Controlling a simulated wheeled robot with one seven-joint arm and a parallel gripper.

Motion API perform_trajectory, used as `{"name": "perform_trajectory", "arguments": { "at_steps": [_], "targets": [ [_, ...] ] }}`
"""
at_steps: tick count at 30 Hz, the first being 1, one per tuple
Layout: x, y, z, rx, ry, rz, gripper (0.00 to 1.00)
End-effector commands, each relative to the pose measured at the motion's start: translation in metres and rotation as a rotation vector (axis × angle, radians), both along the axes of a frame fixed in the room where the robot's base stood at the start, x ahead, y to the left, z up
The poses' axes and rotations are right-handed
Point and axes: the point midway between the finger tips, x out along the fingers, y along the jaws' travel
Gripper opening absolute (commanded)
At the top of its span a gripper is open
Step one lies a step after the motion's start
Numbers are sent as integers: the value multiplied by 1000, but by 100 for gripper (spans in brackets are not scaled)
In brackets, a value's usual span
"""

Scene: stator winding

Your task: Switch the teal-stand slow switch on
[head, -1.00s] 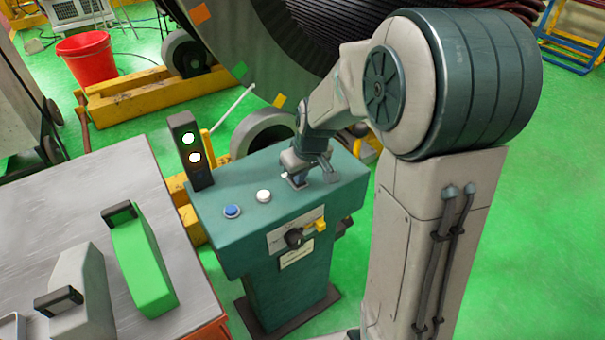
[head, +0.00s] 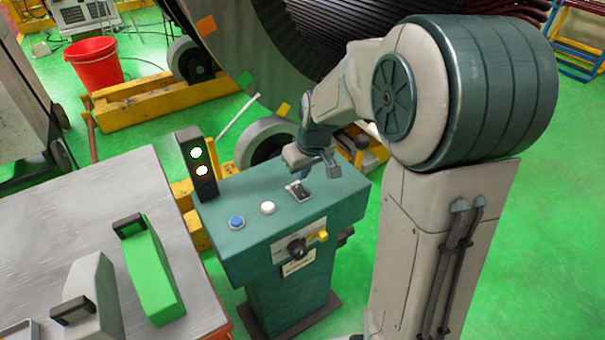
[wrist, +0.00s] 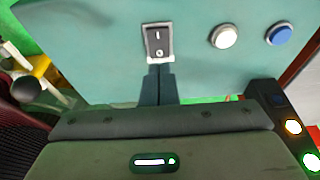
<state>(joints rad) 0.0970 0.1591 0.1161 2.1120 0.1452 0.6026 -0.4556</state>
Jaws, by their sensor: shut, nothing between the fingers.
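The slow switch is taken to be the black rocker (head: 299,190) in a pale frame on top of the teal stand (head: 240,262). In the wrist view the rocker (wrist: 158,42) shows an I mark above and an O mark below. I cannot tell which side is pressed. My gripper (head: 333,168) is above the stand top, behind the rocker in the head view. In the wrist view its two fingers (wrist: 158,84) are shut together with nothing between them.
A white button (head: 268,207) and a blue button (head: 236,222) are left of the rocker. A signal tower (head: 197,163) has its green and whitish-orange lamps lit. A black knob (head: 296,248) is on the stand's front. A grey table (head: 60,222) stands at the left.

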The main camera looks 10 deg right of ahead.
Motion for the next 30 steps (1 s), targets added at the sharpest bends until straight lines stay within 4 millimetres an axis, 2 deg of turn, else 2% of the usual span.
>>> {"name": "perform_trajectory", "arguments": {
  "at_steps": [9, 15, 30],
  "targets": [
    [-29, -12, 54, -1, -6, -1, 0],
    [-40, -16, 75, 0, -1, -1, 0],
    [-44, -17, 81, 0, 0, -1, 0]
  ]
}}
